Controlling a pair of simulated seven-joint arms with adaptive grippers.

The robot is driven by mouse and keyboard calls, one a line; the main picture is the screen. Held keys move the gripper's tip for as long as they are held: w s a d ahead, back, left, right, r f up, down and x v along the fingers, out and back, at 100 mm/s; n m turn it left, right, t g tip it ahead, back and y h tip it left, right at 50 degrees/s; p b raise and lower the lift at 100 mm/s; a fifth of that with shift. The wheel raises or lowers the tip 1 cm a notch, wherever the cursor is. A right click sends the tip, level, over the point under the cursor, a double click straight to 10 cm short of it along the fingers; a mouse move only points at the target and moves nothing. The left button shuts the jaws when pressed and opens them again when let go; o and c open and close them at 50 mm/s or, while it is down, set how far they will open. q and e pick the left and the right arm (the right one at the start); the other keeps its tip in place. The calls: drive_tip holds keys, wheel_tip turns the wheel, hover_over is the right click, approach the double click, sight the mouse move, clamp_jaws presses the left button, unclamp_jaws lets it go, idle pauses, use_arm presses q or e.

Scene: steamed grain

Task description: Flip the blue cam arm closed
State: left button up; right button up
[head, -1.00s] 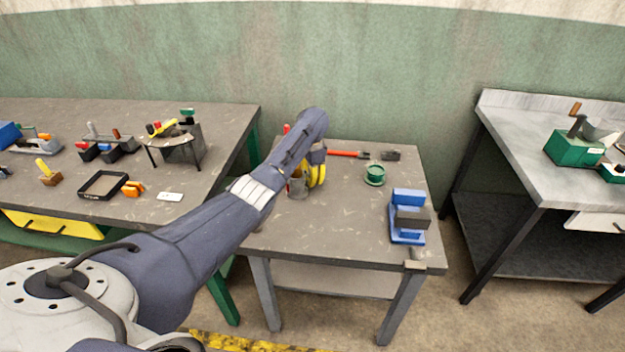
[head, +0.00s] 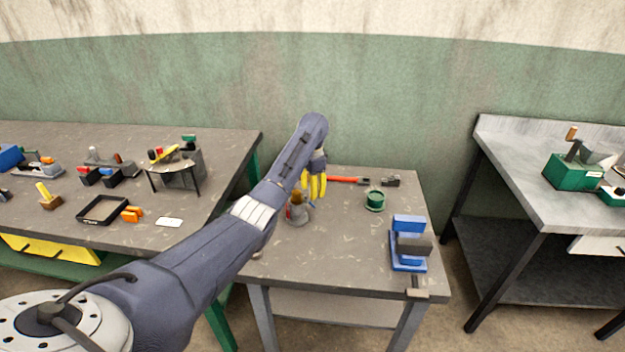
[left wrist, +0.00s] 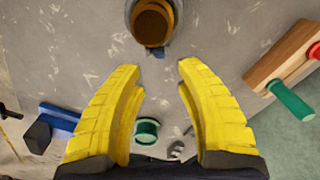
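A blue clamp-like fixture (head: 407,262) with a dark grey block across it stands near the right front of the small table; it is the likeliest holder of the blue cam arm, but I cannot tell which part is the arm or its position. In the left wrist view the blue fixture (left wrist: 62,115) shows at the left edge, beyond the fingers. My left gripper (head: 314,186) has yellow fingers, pointing down over the back left of the small table. In the left wrist view the gripper (left wrist: 160,75) is spread open with nothing between the fingertips.
A grey cup with brown inside (head: 298,214) stands close to the left gripper. The small table's (head: 325,250) front middle is clear. Several fixtures crowd the left table (head: 230,145).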

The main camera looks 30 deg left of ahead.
use_arm(q)
drive_tip(key=shift+r, duration=2.5)
